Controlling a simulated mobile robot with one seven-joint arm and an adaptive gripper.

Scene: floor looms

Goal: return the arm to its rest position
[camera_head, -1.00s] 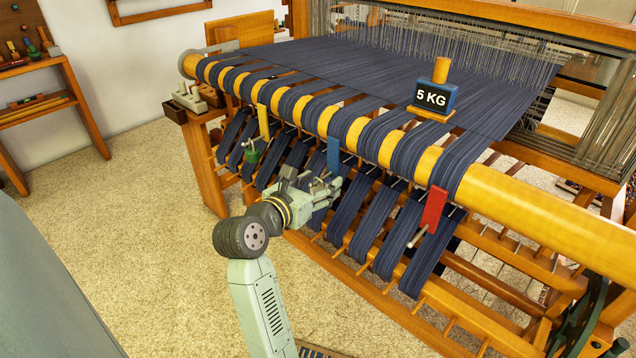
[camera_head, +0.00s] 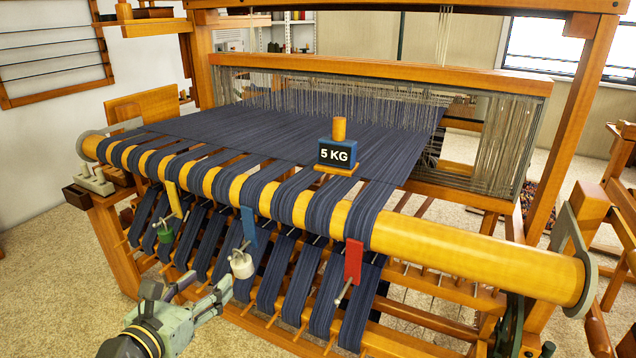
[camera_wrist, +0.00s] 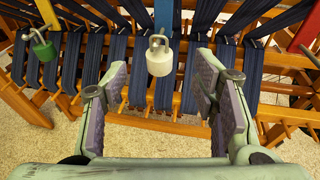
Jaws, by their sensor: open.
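My gripper (camera_head: 208,286) is in the lower left of the head view, in front of the loom's hanging warp bundles. Its two fingers are spread with nothing between them, and they also show in the wrist view (camera_wrist: 162,85). Beyond the fingertips, a white weight (camera_head: 241,264) hangs below a blue tag (camera_head: 248,226). The white weight (camera_wrist: 159,60) looks clear of both fingers. My arm is mostly outside the head view.
A green weight (camera_head: 164,236) hangs under a yellow tag (camera_head: 174,198) at left. A red tag (camera_head: 353,261) has a bare hook. A 5 KG block (camera_head: 338,152) sits on the dark warp. Carpet is open at left.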

